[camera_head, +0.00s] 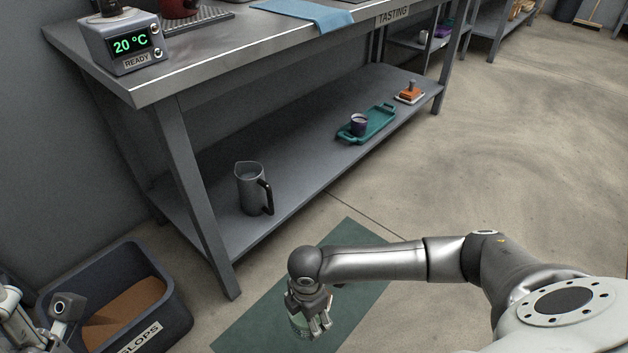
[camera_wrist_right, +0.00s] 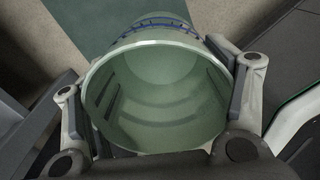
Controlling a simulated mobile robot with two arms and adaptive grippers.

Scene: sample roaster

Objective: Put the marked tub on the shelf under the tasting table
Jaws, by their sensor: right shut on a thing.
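The tub (camera_head: 299,325) is pale green and mostly hidden by my right gripper (camera_head: 315,322) in the head view. In the right wrist view the tub (camera_wrist_right: 158,100) shows its open mouth and empty inside, with a blue marking on its outer wall at the top. My right gripper (camera_wrist_right: 160,105) is shut on it, one finger on each side. It is in front of the tasting table (camera_head: 240,60), over the green floor mat. The lower shelf (camera_head: 310,150) is a grey board under the table. Part of my left arm shows at the lower left; its fingers are unclear.
On the shelf stand a grey jug (camera_head: 252,188) at the near end, a teal tray (camera_head: 380,122) with a purple cup (camera_head: 358,124), and an orange-topped item (camera_head: 410,92). Bare shelf lies between jug and tray. A table leg (camera_head: 200,200) and slops bin (camera_head: 172,300) stand left.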

